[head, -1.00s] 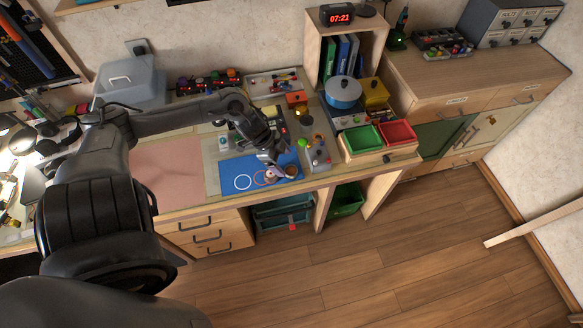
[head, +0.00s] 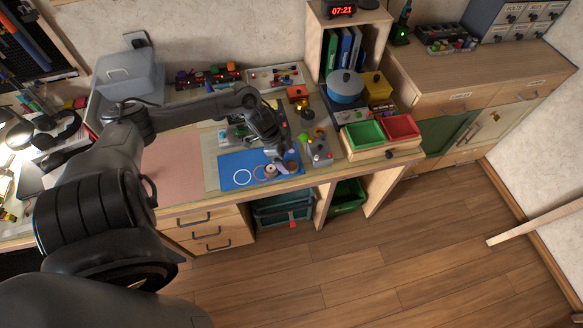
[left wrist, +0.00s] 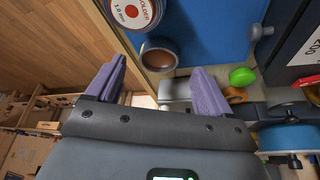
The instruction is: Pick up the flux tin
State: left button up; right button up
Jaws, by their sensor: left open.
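The flux tin appears to be the small round open tin with a brown inside (left wrist: 160,55). In the left wrist view it lies ahead of my fingers, by the edge of the blue mat (left wrist: 205,30). It also shows as a small brown round shape (head: 292,168) in the head view. A solder spool (left wrist: 135,11) with a white label stands beside it. My left gripper (left wrist: 157,85) is open and empty, its two purple fingers spread apart with the tin beyond the gap. In the head view the gripper (head: 281,163) is low over the mat, partly hiding the objects.
Green (head: 365,134) and red (head: 401,127) bins stand right of the mat. A blue pot (head: 344,90) stands behind them. A green knob (left wrist: 242,76) and other small items lie near the gripper. The pink mat area (head: 172,170) at left is clear. The desk's front edge is close.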

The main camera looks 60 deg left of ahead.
aim_at(292, 166)
pick_arm(q)
jog(key=shift+b+x, duration=0.3)
jog(key=shift+x, duration=1.25)
jog(key=c, duration=1.1)
jog(key=shift+c, duration=0.2)
